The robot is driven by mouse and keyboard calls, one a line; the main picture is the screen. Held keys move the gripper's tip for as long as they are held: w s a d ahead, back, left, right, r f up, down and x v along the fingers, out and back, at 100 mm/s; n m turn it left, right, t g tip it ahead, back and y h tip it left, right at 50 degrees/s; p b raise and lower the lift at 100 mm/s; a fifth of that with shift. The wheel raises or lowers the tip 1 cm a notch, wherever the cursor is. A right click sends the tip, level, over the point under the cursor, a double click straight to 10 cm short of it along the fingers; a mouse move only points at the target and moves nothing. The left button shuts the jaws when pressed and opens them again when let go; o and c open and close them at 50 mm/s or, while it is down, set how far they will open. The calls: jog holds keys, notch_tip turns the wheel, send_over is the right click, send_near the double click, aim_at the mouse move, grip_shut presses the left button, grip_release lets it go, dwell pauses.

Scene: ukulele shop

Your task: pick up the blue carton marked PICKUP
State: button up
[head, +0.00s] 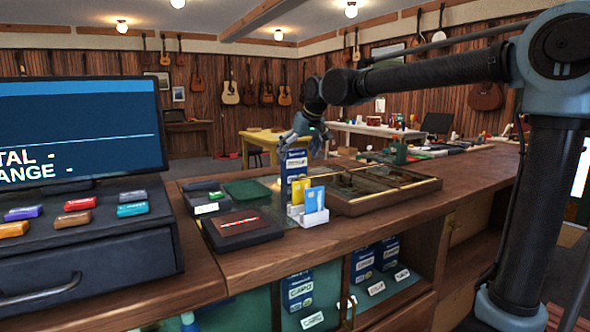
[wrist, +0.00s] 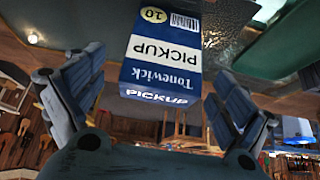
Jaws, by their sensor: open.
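The blue carton marked PICKUP (wrist: 165,50) has a white label band and a yellow spot with 10. It fills the upper middle of the wrist view, which is upside down. In the head view the blue carton (head: 291,166) stands upright on the counter, behind a small white card holder that hides its lower part. My gripper (head: 302,142) is at the carton's upper right, close to its top. In the wrist view my gripper (wrist: 150,82) is open, with one finger on each side of the carton's image. I cannot tell whether either finger touches it.
The card holder (head: 311,212) holds yellow and blue cards. Other blue cartons (head: 297,291) stand on the shelf below. A monitor (head: 75,130) stands at far left.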

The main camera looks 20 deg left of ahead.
aim_at(294, 163)
jog(key=shift+x, duration=2.6)
jog(key=shift+s+f, duration=0.1)
jog(key=shift+s, duration=0.05)
jog(key=shift+c, duration=0.5)
jog(key=c, duration=1.1)
